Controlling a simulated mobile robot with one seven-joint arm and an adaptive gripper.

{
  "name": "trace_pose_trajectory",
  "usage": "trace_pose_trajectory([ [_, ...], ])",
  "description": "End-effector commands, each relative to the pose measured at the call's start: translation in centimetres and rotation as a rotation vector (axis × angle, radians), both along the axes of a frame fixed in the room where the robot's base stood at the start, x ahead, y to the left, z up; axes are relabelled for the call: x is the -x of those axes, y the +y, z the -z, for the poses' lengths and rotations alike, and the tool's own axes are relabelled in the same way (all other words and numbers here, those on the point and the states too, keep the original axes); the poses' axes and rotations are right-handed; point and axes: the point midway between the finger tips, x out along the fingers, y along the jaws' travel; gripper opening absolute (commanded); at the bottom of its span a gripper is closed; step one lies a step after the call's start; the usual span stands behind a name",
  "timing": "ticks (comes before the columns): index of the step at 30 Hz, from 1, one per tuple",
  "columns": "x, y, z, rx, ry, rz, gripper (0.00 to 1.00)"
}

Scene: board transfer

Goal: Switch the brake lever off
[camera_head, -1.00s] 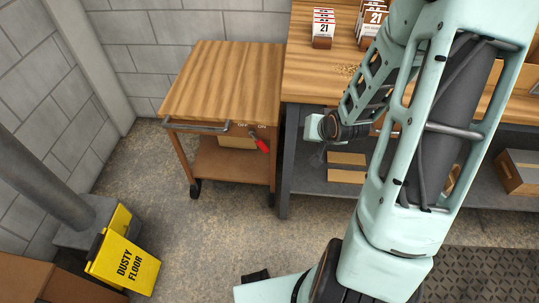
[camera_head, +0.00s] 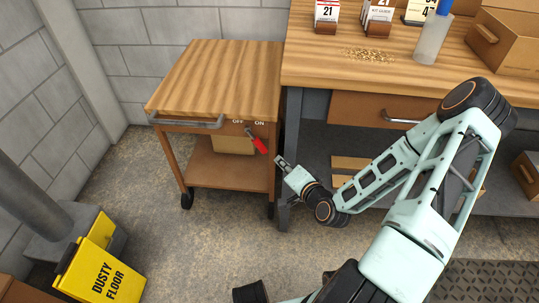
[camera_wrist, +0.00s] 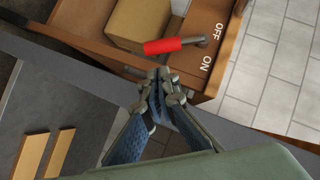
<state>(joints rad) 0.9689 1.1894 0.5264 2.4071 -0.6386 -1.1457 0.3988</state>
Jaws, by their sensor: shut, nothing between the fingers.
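The brake lever (camera_head: 260,145) has a red grip on a short grey stem and sits on the front of the wooden cart (camera_head: 215,85). White OFF and ON labels are above it; in the head view the grip hangs down, slanted toward the right, ON side. It also shows in the wrist view (camera_wrist: 165,45), with the labels to its right. My gripper (camera_head: 279,160) is shut and empty, just right of and slightly below the red grip in the head view. In the wrist view my gripper (camera_wrist: 160,78) is near the grip, apparently not touching it.
A workbench (camera_head: 340,70) stands right of the cart, its dark leg close to my gripper. A cardboard box (camera_head: 233,145) is under the cart top. A yellow DUSTY FLOOR sign (camera_head: 105,272) stands at lower left. The floor before the cart is clear.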

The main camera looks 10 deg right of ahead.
Motion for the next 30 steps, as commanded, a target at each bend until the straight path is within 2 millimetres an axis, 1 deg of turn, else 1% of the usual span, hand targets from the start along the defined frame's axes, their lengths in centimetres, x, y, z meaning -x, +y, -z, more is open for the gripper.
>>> trace_pose_trajectory([
  [1, 0.0, 0.0, 0.6, -0.023, -0.012, 0.015, 0.0],
  [3, -0.1, 0.0, 0.7, -0.046, -0.027, 0.03, 0.0],
  [20, -0.4, 0.0, 0.6, -0.069, -0.048, 0.048, 0.0],
  [23, -1.3, 0.2, 0.9, -0.07, -0.049, 0.049, 0.0],
  [25, -2.2, 0.4, 1.3, -0.069, -0.049, 0.048, 0.0],
  [30, -5.2, 1.0, 2.2, -0.068, -0.05, 0.048, 0.0],
])
